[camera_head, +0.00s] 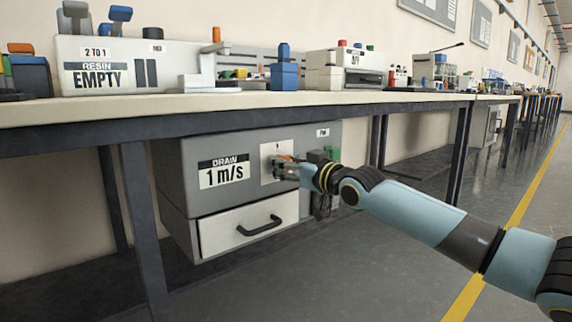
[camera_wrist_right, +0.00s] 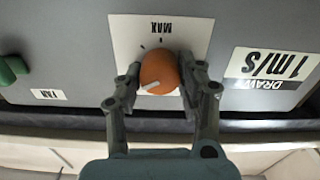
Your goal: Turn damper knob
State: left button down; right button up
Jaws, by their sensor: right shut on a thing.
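The damper knob (camera_wrist_right: 158,72) is orange with a white pointer line and sits on a white plate (camera_wrist_right: 196,31) marked MAX. In the wrist view, which is upside down, the pointer lies toward the picture's lower left. My right gripper (camera_wrist_right: 163,76) has its two fingers on either side of the knob and is shut on it. In the head view my right gripper (camera_head: 287,169) reaches the front of the grey box (camera_head: 225,143) under the bench, and the knob is mostly hidden behind the fingers. My left gripper is not in view.
A label reading DRAW 1 m/s (camera_head: 224,172) is beside the plate. Below is a drawer (camera_head: 235,228) with a dark handle. A green control (camera_wrist_right: 12,70) and a FAN label (camera_wrist_right: 48,94) are on the other side. The bench top (camera_head: 230,102) overhangs the box.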

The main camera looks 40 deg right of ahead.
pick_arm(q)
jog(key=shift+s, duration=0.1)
pick_arm(e)
jog(key=shift+m+p, duration=0.3)
jog(key=shift+m, duration=0.7)
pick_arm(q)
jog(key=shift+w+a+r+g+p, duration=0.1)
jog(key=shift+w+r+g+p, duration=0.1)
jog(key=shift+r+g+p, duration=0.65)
pick_arm(e)
jog(key=shift+m, duration=1.9)
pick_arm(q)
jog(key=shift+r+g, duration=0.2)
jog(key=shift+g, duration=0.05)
pick_arm(e)
jog(key=shift+d+f, duration=0.1)
jog(key=o, duration=1.2)
jog(key=shift+c, duration=0.2)
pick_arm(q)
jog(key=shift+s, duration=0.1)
